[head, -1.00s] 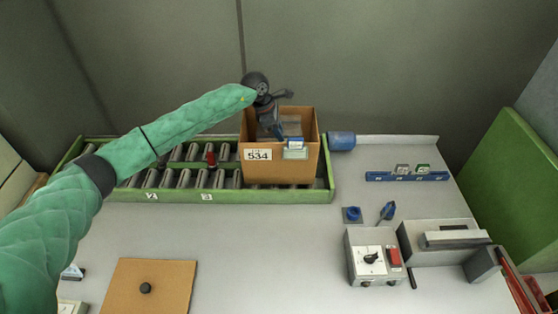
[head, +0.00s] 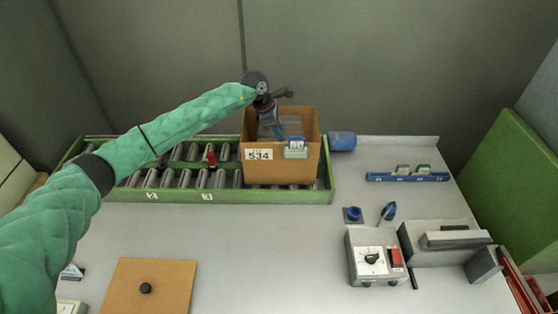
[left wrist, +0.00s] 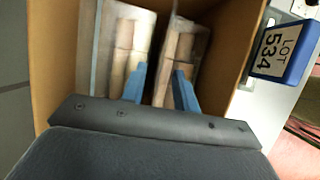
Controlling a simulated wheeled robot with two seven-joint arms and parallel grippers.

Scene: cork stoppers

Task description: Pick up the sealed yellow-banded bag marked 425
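Two clear bags of corks stand side by side in the cardboard carton (head: 285,172): a left bag (left wrist: 128,45) and a right bag (left wrist: 186,50) in the left wrist view. No yellow band or 425 mark is readable on either. My left gripper (left wrist: 160,88) points down into the carton with its two blue fingers apart, one over each bag. I cannot tell whether the fingers touch them. In the head view the left gripper (head: 279,132) is partly hidden by the carton's front wall. My right gripper is not in view.
The carton, labelled 534, stands on a green-framed roller conveyor (head: 230,197). A blue LOT 534 tag (left wrist: 284,52) hangs on its rim. A blue cylinder (head: 342,142) lies close right of it. A control box (head: 372,258) stands at right; the table's middle is clear.

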